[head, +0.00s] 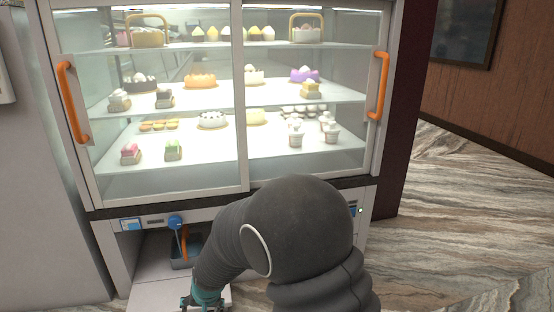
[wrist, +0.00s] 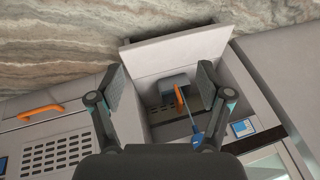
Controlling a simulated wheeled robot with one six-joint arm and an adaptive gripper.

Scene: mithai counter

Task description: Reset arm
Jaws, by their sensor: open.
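My gripper (head: 205,296) hangs low at the bottom of the head view, in front of the open lower compartment of the display case. In the wrist view its two fingers (wrist: 162,78) stand wide apart with nothing between the pads. Beyond the fingers is the open compartment, with a dark grey container (wrist: 175,84) that has an orange handle (wrist: 179,98). The container also shows in the head view (head: 186,252). A blue-ended thing (head: 175,222) hangs at the compartment's upper edge. My arm covers the lower right of the case front.
The glass display case (head: 243,110) holds shelves of sweets and cakes behind closed doors with orange handles (head: 379,85). A pale flap (wrist: 178,48) lies open at the compartment. A vented panel (wrist: 58,155) with an orange handle (wrist: 41,113) sits beside it. Marble-patterned floor (head: 465,215) is clear at right.

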